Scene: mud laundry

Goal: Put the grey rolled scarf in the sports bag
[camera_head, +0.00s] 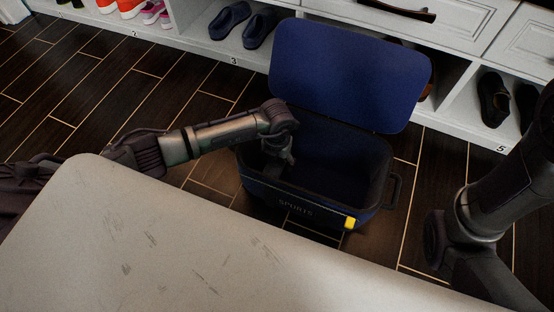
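The sports bag (322,213) is dark blue and box-shaped, with "SPORTS" on its front and a yellow tag at its front right corner. It stands on the floor with its lid (350,75) raised. My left gripper (277,168) points down into the left part of the bag's opening. The wrist and the dark inside of the bag hide its fingertips, so I cannot tell whether it is open or shut. I cannot make out the grey rolled scarf anywhere. My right arm comes in at the right edge, and its gripper is out of view.
A white shoe cubby with drawers (465,22) runs along the back, close behind the lid. It holds dark shoes (494,98) and other pairs. A scuffed pale surface (150,255) fills the lower left foreground. Dark tiled floor (110,85) is clear at the left.

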